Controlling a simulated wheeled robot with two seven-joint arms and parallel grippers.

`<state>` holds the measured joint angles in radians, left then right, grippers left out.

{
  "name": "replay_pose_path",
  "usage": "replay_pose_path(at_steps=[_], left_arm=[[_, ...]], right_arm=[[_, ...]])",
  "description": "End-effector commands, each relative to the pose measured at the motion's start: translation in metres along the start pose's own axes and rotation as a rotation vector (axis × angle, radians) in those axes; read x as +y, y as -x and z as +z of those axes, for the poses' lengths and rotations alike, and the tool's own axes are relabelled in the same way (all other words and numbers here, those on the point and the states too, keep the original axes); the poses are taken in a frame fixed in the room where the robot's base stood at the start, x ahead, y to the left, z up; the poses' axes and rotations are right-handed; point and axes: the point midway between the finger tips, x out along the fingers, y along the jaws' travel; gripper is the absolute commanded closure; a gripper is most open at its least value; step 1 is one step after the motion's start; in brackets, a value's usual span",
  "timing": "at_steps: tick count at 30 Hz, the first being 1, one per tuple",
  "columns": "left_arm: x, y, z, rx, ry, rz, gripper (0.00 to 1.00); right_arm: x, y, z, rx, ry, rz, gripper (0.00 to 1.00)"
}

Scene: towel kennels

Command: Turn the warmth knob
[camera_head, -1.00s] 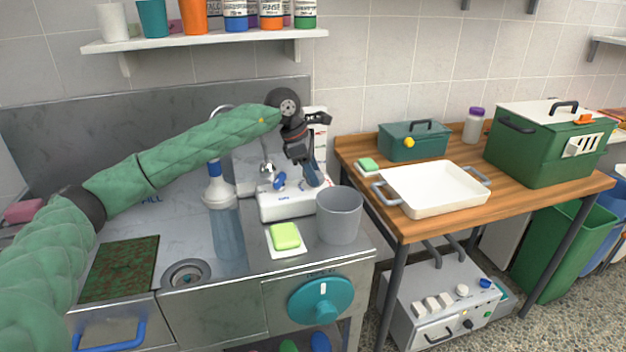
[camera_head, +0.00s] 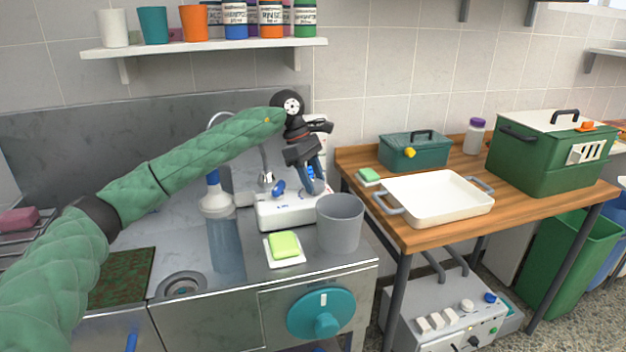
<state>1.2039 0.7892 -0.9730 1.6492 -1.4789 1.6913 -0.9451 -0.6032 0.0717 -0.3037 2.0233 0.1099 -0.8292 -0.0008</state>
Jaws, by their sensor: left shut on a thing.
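A white tap unit (camera_head: 291,215) stands at the back of the steel counter, with a blue knob (camera_head: 278,187) on its left side. My left gripper (camera_head: 316,186) points down at the right side of this unit, behind the grey cup. It is shut on a blue knob there; the fingers hide most of that knob, and no marking on it can be read. My right gripper is not in view.
A grey cup (camera_head: 341,224) stands close in front of my left gripper. A clear bottle (camera_head: 223,240) and a green soap (camera_head: 285,244) are to the left. A teal dial (camera_head: 321,313) is on the counter front. A white tray (camera_head: 437,200) lies on the wooden table.

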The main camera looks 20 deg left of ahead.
Motion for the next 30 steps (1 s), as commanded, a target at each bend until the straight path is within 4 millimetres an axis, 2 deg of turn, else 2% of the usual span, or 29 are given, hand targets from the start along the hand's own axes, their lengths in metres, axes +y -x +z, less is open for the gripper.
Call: replay_pose_path(at_steps=[8, 9, 11, 12, 22, 26, 30], left_arm=[[0.000, 0.001, -0.001, 0.001, 0.002, 0.002, 0.78], [0.000, 0.001, -0.001, 0.001, 0.002, 0.002, 0.48], [0.000, 0.001, -0.001, 0.001, 0.002, 0.002, 0.36], [0.000, 0.001, -0.001, 0.001, 0.002, 0.001, 0.34], [0.000, 0.004, 0.000, 0.000, 0.002, 0.002, 0.34], [0.001, 0.017, -0.001, 0.001, 0.002, 0.002, 0.34], [0.001, 0.040, -0.001, 0.000, 0.001, 0.002, 0.34]], right_arm=[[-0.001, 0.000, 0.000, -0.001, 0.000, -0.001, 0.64], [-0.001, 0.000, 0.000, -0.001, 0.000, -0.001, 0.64], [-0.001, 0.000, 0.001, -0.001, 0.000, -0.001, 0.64], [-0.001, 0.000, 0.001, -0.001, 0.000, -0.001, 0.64], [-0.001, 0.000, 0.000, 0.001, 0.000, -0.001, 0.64], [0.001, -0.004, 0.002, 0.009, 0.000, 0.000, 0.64], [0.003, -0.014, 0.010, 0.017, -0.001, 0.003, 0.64]])
